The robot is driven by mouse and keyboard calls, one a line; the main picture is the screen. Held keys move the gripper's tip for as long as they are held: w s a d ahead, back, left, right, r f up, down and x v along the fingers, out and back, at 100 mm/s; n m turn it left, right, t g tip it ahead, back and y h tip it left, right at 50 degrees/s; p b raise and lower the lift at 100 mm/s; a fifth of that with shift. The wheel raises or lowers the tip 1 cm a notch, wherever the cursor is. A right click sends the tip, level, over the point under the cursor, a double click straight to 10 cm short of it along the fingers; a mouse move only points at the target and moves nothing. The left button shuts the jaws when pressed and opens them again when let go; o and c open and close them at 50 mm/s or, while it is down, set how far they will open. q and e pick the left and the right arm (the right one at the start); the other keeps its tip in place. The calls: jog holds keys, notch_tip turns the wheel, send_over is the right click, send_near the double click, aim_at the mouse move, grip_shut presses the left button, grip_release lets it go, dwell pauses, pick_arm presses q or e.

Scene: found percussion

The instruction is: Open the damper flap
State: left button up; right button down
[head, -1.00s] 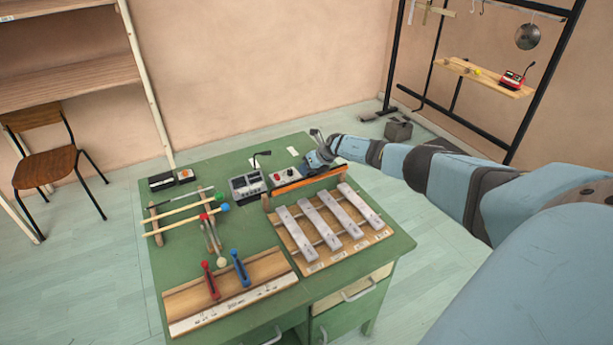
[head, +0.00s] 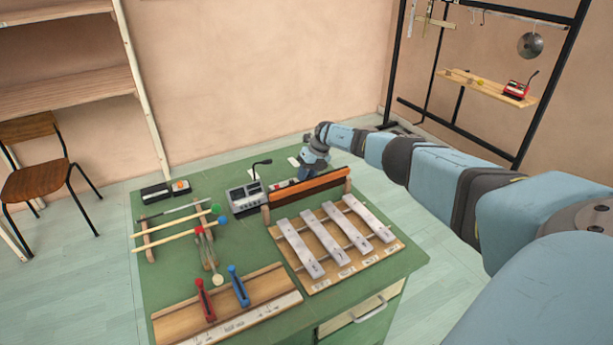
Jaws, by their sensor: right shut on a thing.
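The damper flap (head: 310,186) is a long brown and orange bar between two wooden end posts. It stands tilted up along the back of a wooden board that carries several grey metal bars (head: 348,228). My right gripper (head: 313,170) is just behind the flap, pointing down, and is shut on it. Its fingertips are mostly hidden by the flap, so the exact contact cannot be seen. My left gripper is out of view.
A grey device with a small microphone (head: 248,195) stands left of the flap. Mallets on a rack (head: 180,225) and a wooden tray with red and blue handled clamps (head: 225,308) lie on the green table (head: 150,285). A wooden chair (head: 38,182) is at far left.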

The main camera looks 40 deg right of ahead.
jog(key=shift+a+f, duration=0.1)
jog(key=c, duration=0.9)
grip_release()
jog(key=shift+c, duration=0.2)
jog(key=v, duration=1.3)
jog(key=shift+r+p, duration=0.4)
jog(key=shift+p, duration=0.05)
